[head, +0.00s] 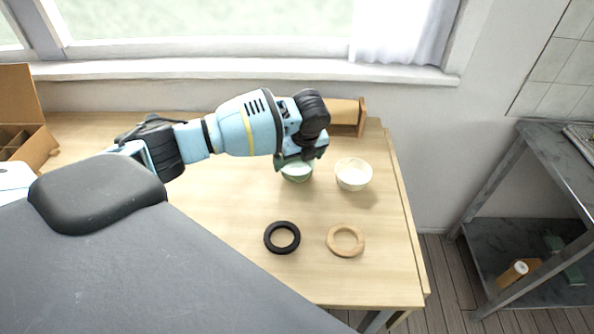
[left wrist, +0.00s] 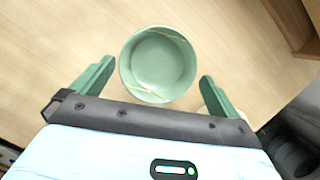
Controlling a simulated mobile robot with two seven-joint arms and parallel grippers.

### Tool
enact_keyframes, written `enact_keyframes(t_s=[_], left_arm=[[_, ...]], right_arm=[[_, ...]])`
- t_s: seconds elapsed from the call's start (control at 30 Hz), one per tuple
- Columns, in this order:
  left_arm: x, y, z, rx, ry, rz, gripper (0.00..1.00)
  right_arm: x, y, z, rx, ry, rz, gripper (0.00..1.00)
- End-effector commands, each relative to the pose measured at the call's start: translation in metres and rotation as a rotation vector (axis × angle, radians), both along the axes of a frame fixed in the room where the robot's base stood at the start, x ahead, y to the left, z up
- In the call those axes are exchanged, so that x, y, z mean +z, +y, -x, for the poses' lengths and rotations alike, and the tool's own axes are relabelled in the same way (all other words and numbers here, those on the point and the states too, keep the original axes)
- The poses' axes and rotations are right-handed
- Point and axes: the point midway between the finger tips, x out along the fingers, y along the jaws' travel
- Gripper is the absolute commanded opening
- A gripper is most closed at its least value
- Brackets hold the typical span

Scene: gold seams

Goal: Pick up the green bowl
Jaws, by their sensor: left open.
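The green bowl (head: 297,173) stands on the wooden table, partly hidden by my left gripper in the head view. In the left wrist view the green bowl (left wrist: 158,64) has thin gold seams and looks empty. My left gripper (head: 299,160) is over the bowl, pointing down. In the left wrist view my left gripper (left wrist: 154,82) is open, its green fingers on either side of the bowl's near part, with gaps to the rim. I cannot tell the exact height. My right gripper is not in view.
A cream bowl (head: 353,174) stands close to the right of the green bowl. A black ring (head: 282,237) and a wooden ring (head: 345,241) lie nearer. A wooden box (head: 346,117) is behind, a cardboard box (head: 22,125) at far left. A grey metal shelf (head: 520,200) stands at right.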

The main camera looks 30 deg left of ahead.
Motion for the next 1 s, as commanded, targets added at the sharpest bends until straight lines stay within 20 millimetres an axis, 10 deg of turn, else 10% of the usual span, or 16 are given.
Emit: enact_keyframes(t_s=[0.63, 1.0], left_arm=[[-0.046, 0.015, -0.007, 0.000, 0.000, -0.001, 1.00], [-0.045, 0.014, -0.007, 0.000, -0.001, -0.001, 0.56]], right_arm=[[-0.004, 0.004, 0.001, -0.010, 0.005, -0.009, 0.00], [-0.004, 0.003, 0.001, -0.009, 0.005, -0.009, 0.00]])
